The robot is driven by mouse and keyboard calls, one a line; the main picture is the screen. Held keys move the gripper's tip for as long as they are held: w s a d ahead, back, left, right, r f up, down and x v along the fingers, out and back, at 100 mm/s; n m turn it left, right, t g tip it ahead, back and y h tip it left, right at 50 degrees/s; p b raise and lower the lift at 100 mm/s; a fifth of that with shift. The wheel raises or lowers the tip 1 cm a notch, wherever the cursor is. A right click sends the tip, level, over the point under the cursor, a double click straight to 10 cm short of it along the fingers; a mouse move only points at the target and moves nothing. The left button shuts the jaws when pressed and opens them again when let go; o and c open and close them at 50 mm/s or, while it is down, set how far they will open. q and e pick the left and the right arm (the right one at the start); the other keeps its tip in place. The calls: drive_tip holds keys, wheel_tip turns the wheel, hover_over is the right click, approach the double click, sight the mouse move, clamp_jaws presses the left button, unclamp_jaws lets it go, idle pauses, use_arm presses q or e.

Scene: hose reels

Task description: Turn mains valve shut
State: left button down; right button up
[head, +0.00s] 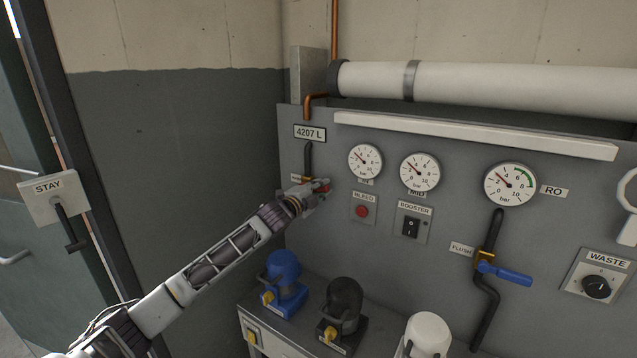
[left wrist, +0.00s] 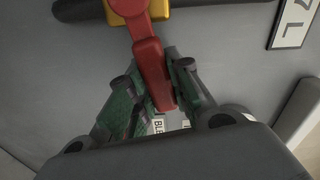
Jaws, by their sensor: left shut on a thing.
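The mains valve has a red lever (head: 323,186) on a black vertical pipe (head: 309,157) at the left of the grey panel. In the left wrist view the red lever (left wrist: 150,65) runs from the brass valve body (left wrist: 176,17) down between my fingers. The lever points about straight across the black pipe (left wrist: 80,9). My left gripper (head: 318,191) is shut on the lever's outer part; its fingers (left wrist: 163,95) lie on both sides of it. In the head view the gripper partly hides the valve and lever. My right gripper is out of view.
A bleed button (head: 362,211) and a booster switch (head: 411,226) sit right of the valve. A blue-handled flush valve (head: 505,273) is farther right. Blue (head: 283,268), black (head: 345,297) and white (head: 428,335) units stand below. A dark wall (head: 180,150) is at left.

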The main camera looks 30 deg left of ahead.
use_arm(q)
drive_tip(key=shift+d+f+m, duration=0.15)
drive_tip(key=shift+f+m, duration=0.75)
drive_tip(key=shift+m, duration=0.3)
drive_tip(key=c, duration=1.3)
unclamp_jaws()
drive_tip(key=shift+s, duration=0.2)
drive_tip(key=shift+s+a, duration=0.15)
drive_tip(key=shift+s, duration=1.75)
drive_tip(key=shift+s+a, duration=0.2)
drive_tip(key=shift+s, duration=1.75)
drive_tip(key=shift+s+a, duration=0.15)
drive_tip(key=shift+s, duration=1.75)
